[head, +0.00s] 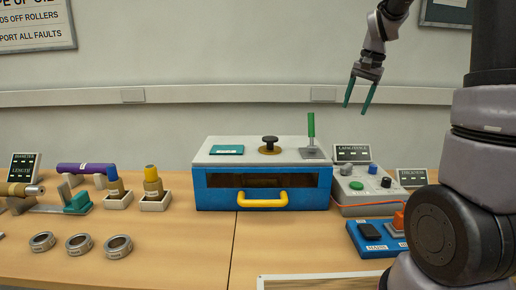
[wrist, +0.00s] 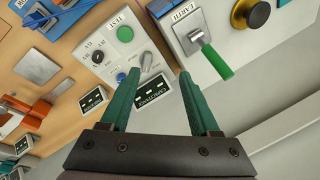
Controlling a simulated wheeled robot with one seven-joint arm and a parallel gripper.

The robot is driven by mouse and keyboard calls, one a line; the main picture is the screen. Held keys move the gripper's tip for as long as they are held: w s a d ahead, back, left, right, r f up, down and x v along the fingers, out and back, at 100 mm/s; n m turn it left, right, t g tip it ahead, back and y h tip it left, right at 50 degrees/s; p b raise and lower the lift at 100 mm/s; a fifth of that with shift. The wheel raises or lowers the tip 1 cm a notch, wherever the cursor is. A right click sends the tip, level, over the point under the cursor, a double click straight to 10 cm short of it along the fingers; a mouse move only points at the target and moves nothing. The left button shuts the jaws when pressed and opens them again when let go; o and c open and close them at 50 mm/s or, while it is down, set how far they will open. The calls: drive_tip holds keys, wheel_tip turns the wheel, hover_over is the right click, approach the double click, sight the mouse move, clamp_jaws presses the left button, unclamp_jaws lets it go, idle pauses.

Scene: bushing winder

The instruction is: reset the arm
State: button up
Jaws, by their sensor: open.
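My gripper (head: 359,94) is open and empty, raised in the air above the bench's right part, with its green fingers pointing down. In the wrist view the two green fingers of my gripper (wrist: 160,95) stand apart with nothing between them. Below and left of it in the head view is the blue and white machine (head: 213,196) with a yellow handle (head: 262,199), a black knob (head: 269,142) and a green-handled lever (head: 311,128), which stands upright. The gripper touches nothing.
A control box (head: 355,196) with a green button and a capacitance display (head: 352,153) stand right of the machine. A blue base (head: 372,239) is in front. Several metal rings, including one ring (head: 79,246), and a purple roll (head: 85,168) lie left. The bench middle (head: 190,250) is clear.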

drive_tip(key=s+a+r+n+t, duration=0.1)
drive_tip(key=s+a+r+t, duration=0.1)
drive_tip(key=s, duration=1)
drive_tip(key=s+a+r+n+t, duration=0.2)
drive_tip(key=s+a+r, duration=0.1)
drive_tip(key=s, duration=0.9)
drive_tip(key=shift+a+r+t+y, duration=0.25)
drive_tip(key=shift+a+t+y, duration=0.05)
drive_tip(key=shift+a, duration=0.3)
